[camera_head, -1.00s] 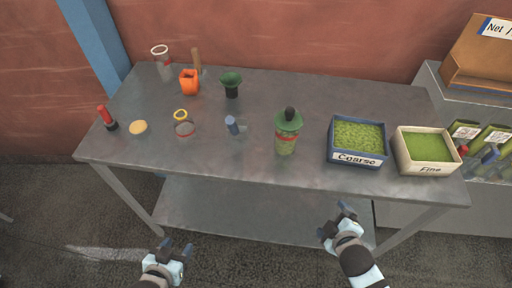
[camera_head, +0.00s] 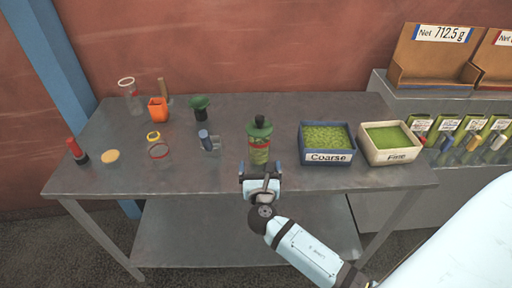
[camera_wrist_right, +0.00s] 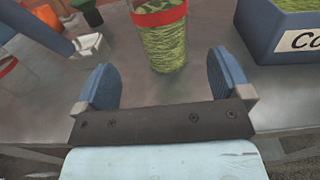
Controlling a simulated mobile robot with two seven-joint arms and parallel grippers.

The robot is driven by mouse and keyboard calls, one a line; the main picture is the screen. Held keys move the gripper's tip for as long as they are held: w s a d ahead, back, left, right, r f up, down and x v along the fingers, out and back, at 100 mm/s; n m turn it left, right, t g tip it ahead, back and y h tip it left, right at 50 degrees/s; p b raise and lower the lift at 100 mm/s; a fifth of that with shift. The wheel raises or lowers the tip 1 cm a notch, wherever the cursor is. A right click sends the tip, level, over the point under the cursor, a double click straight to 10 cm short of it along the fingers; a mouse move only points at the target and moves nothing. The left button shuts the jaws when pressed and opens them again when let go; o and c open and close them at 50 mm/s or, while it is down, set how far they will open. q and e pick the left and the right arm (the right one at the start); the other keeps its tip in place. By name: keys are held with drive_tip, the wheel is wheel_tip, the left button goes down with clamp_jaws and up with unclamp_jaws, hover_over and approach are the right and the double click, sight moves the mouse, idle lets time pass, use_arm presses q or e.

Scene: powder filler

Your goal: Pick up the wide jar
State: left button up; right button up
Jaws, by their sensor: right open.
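A clear jar (camera_head: 259,152) of green leafy powder with a red band stands upright on the grey table (camera_head: 225,182). A green wide-brimmed top with a dark knob sits on it. In the right wrist view the jar (camera_wrist_right: 164,42) stands just beyond the fingertips, roughly centred between them, and its top is cut off. My right gripper (camera_head: 260,177) is open and empty at the table's front edge, in front of the jar. Its two blue fingers also show in the right wrist view (camera_wrist_right: 163,82), apart from the jar. My left gripper is not in view.
A blue Coarse tray (camera_head: 327,158) and a cream Fine tray (camera_head: 391,157) stand right of the jar. A blue-grey tool (camera_head: 205,139) is to its left. An orange cup (camera_head: 158,110), green funnel (camera_head: 199,103) and red-handled item (camera_head: 76,149) stand farther left.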

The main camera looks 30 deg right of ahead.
sight(259, 152)
drive_tip(key=x, duration=0.4)
drive_tip(key=shift+w+d, duration=0.2)
drive_tip(key=shift+w, duration=0.15)
drive_tip(key=p+x, duration=0.1)
drive_tip(key=x, duration=0.4)
drive_tip(key=shift+w+d+f, duration=0.1)
drive_tip(key=shift+d, duration=0.05)
drive_tip(key=c, duration=1)
